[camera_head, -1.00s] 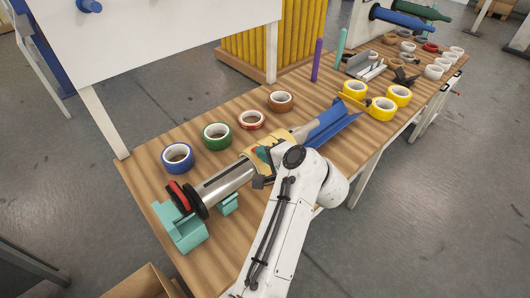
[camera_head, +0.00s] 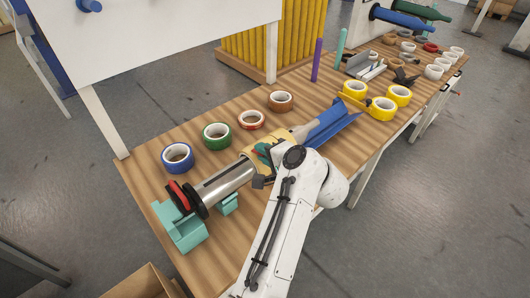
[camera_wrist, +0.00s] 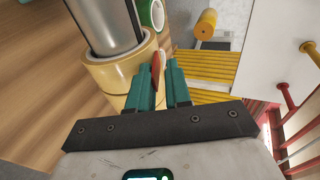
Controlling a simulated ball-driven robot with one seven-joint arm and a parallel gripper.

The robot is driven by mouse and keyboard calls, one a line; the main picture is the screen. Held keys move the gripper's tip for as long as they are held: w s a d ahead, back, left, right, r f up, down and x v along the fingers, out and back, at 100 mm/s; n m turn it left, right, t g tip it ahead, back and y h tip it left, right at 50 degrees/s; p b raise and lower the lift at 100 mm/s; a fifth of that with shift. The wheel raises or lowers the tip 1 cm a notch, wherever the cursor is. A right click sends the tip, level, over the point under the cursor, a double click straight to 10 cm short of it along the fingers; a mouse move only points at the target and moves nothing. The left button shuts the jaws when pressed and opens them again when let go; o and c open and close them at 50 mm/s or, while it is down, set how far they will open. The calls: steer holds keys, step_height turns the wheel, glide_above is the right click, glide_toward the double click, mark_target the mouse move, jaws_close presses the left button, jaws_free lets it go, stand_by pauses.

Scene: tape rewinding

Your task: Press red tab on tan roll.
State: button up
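The tan roll (camera_head: 253,140) sits around the metal cylinder (camera_head: 224,183) on the bench, partly hidden by my gripper. In the wrist view the tan roll (camera_wrist: 118,73) is at upper left, around the cylinder's end. The red tab (camera_wrist: 156,68) stands at the roll's right side. My gripper (camera_wrist: 161,75) has its teal fingers a small gap apart, with the tab at their tips, close beside the left finger. I cannot tell whether they touch. In the head view my gripper (camera_head: 265,154) is at the roll, and the tab is hard to make out.
A blue trough (camera_head: 333,121) lies to the right. A teal stand (camera_head: 180,229) supports the cylinder's left end. Yellow rolls (camera_head: 383,108) are further right.

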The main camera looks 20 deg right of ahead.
steer(key=shift+s+f, duration=0.2)
steer(key=shift+f, duration=0.2)
steer(key=shift+s+d, duration=0.1)
steer(key=shift+s, duration=0.1)
steer(key=b+v, duration=0.2)
steer(key=v, duration=0.8)
steer(key=shift+r, duration=0.5)
